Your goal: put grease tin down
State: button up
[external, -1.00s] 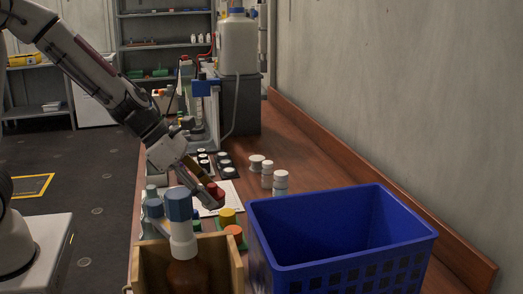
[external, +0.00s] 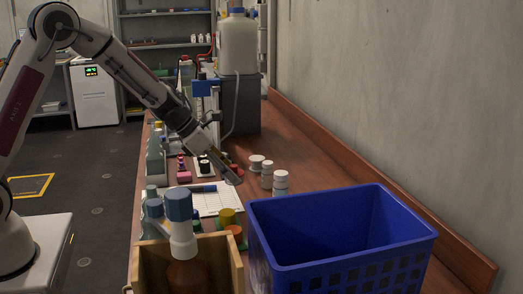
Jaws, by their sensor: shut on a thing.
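My gripper (external: 234,177) reaches down over the bench, right of the dark-capped items and above the far right corner of the white sheet. It is shut on a small red thing (external: 237,168), which I take to be the grease tin. The fingers hide most of it. I cannot tell whether it touches the bench.
A blue crate (external: 340,240) and a wooden box (external: 237,265) holding a blue-capped bottle (external: 181,225) stand in front. White-capped containers (external: 267,175) stand to the right. A printed white sheet (external: 212,200) lies near a yellow-topped item (external: 228,217). Bare bench (external: 315,165) lies further right.

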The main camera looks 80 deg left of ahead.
jog(key=w+a+r, duration=0.1)
jog(key=w+a, duration=0.2)
jog(key=a, duration=0.3)
jog(key=w+a+r, duration=0.1)
jog(key=w+a, duration=0.2)
jog(key=a, duration=0.4)
jog(key=shift+w+r+n+y, duration=0.2)
jog(key=shift+w+n+y, duration=0.1)
jog(key=shift+f, duration=0.1)
send_over(252, 183)
jog(key=s, duration=0.3)
jog(key=shift+w+d+f, duration=0.1)
jog(key=shift+f, duration=3)
jog(key=shift+f, duration=1.85)
jog(key=shift+f, duration=0.15)
